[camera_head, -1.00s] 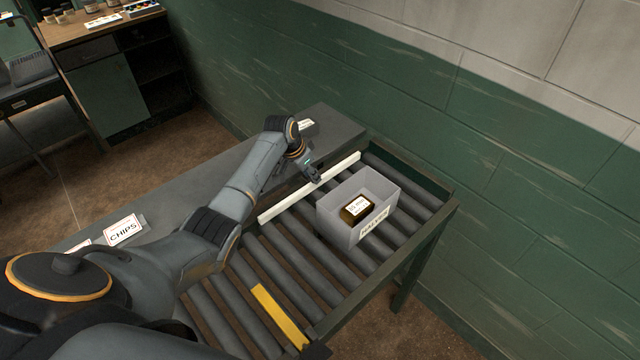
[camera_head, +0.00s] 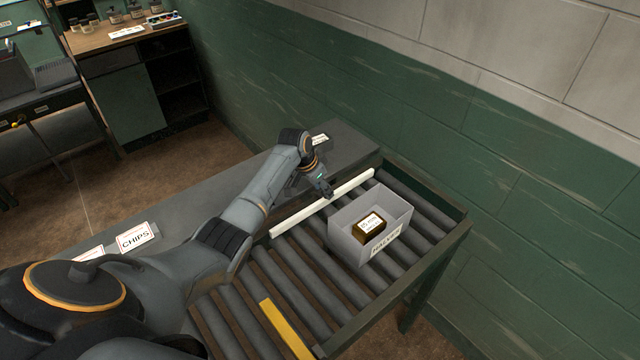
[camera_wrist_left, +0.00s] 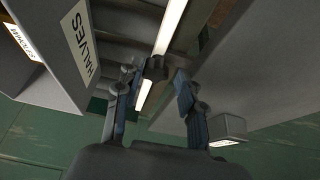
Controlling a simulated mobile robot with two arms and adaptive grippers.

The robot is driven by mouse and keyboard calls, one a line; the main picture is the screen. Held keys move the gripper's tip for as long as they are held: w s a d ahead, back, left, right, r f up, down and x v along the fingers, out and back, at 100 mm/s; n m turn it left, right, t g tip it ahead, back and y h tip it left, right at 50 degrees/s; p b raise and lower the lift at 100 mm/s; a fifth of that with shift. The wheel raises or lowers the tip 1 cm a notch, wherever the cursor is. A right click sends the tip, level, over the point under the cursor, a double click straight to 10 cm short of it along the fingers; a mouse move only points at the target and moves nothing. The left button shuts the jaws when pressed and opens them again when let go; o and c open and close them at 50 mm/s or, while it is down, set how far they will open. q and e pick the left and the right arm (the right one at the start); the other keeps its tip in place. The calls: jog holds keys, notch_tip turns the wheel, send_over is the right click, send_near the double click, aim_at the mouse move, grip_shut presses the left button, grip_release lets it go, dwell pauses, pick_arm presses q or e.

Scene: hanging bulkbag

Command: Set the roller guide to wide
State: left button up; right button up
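The white roller guide (camera_head: 350,190) is a straight bar lying lengthwise along the left side of the roller conveyor (camera_head: 412,207), by the grey bench. My left gripper (camera_head: 328,192) is at the bar, about midway along it and left of the grey box. In the left wrist view its two fingers (camera_wrist_left: 169,74) stand apart. The white guide (camera_wrist_left: 172,22) shows beyond and between them, and one fingertip partly covers it. I cannot tell whether the fingers touch it. My right gripper is not in view.
A grey box (camera_head: 348,230) labelled HALVES, holding a brown item (camera_head: 369,225), stands on the rollers close right of my gripper. A yellow strip (camera_head: 286,329) lies across the nearer rollers. A CHIPS sign (camera_head: 136,237) stands on the bench. A green wall (camera_head: 500,180) is behind.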

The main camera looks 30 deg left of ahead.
pick_arm(q)
jog(key=v, duration=1.2)
